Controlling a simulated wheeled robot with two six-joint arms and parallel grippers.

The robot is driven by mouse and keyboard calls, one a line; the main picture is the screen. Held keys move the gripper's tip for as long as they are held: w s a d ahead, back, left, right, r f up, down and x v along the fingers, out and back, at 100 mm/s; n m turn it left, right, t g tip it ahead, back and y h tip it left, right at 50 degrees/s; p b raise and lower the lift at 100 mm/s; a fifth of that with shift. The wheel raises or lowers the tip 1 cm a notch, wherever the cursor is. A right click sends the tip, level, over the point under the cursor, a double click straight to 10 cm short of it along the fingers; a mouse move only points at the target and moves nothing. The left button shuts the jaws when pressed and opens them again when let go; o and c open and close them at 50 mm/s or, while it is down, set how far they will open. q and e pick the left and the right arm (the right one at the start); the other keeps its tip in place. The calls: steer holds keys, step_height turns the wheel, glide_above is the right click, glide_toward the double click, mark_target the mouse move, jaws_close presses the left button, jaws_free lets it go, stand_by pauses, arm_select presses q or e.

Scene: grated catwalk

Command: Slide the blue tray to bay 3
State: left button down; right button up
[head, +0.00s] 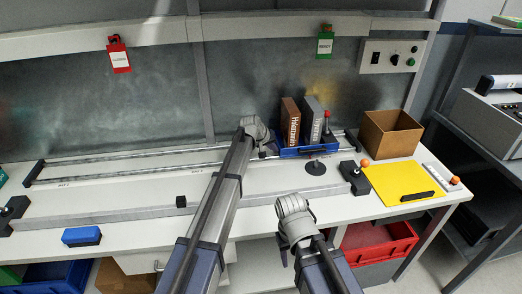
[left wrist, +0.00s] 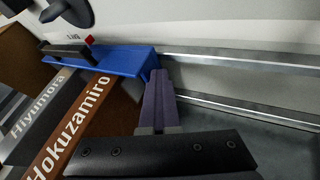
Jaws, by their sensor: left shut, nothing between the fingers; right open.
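The blue tray (head: 290,153) sits on two rails (head: 130,162) toward their right end. It holds an upright brown binder (head: 290,122) and a grey binder (head: 312,120). In the left wrist view the tray (left wrist: 125,60) and the binder marked Hokuzamiro (left wrist: 68,128) show close up. My left gripper (head: 262,150) is shut and empty at the tray's left end; its finger (left wrist: 158,103) is right against or very near the tray edge. My right gripper (head: 296,210) is open and empty, in front of the bench. Small bay labels (head: 62,184) along the rails are hard to read.
The rails left of my left gripper look clear. A cardboard box (head: 390,135) and a yellow sheet (head: 400,182) are at the right. An orange-knobbed black block (head: 354,177) and a dark round disc (head: 315,168) sit before the tray. A blue block (head: 81,236) lies front left.

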mark_target(287, 144)
arm_select(q)
steer(key=shift+w+d, duration=0.25)
steer(key=shift+d, duration=0.8)
steer(key=shift+w+d, duration=0.3)
steer(key=shift+d, duration=0.75)
steer(key=shift+w+d, duration=0.25)
steer(key=shift+d, duration=0.8)
steer(key=shift+a, duration=0.1)
